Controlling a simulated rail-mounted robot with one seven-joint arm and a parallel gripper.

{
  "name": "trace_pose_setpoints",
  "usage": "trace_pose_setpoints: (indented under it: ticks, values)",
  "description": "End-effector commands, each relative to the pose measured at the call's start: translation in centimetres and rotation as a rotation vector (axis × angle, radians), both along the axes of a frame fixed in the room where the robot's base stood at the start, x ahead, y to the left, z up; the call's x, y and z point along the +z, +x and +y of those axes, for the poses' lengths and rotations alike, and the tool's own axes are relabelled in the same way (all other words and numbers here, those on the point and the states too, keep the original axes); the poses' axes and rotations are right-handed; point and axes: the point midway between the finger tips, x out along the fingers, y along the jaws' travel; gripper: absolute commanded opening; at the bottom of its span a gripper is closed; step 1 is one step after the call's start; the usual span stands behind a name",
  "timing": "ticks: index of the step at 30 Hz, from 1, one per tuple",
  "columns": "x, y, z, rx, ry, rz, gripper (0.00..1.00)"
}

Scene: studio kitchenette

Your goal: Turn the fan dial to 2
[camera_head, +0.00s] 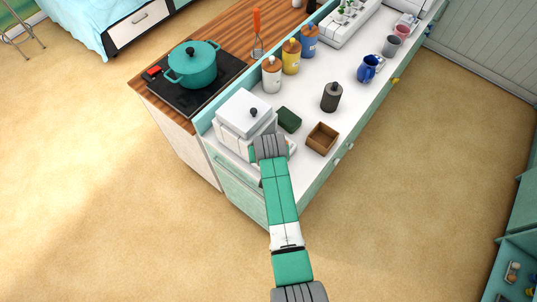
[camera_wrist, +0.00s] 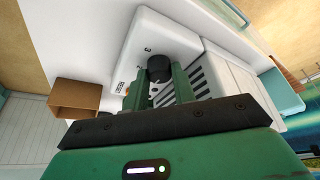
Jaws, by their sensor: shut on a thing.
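The fan dial (camera_wrist: 158,65) is a dark round knob on a white housing (camera_wrist: 150,28) in the wrist view. My gripper (camera_wrist: 157,82) has its two green fingers on either side of the dial, shut on it. A small "3" is printed on the housing just above and left of the dial. A second small mark left of the dial is too small to read. I cannot tell which number the dial points to. In the head view my gripper (camera_head: 270,150) reaches the white appliance (camera_head: 240,105) at the counter's near end, and my wrist hides the dial.
A brown open box (camera_head: 322,138) stands right of my gripper and also shows in the wrist view (camera_wrist: 75,98). A dark green block (camera_head: 289,119) and a grey bottle (camera_head: 331,97) are close by. Canisters stand further back. A teal pot (camera_head: 192,65) sits on the black hob.

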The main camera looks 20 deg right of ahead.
Motion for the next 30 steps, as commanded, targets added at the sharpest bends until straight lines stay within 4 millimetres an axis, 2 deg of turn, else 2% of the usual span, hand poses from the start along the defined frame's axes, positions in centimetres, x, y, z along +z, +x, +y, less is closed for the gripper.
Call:
trace_pose_setpoints:
  ticks: [2,3,6,15,17,24,30]
  values:
    - [-0.1,0.0,0.0,0.000,0.000,0.001,0.03]
    - [-0.1,0.0,0.0,0.000,0.000,0.001,0.28]
    - [-0.1,0.0,0.0,0.001,0.000,0.001,0.48]
    - [0.2,-0.1,0.0,0.001,0.000,0.000,0.48]
    - [0.9,-0.4,0.1,0.001,0.001,0.000,0.48]
    - [5.3,-2.1,0.7,0.001,0.000,-0.002,0.48]
    - [7.1,-2.8,1.0,0.001,0.000,0.000,0.48]
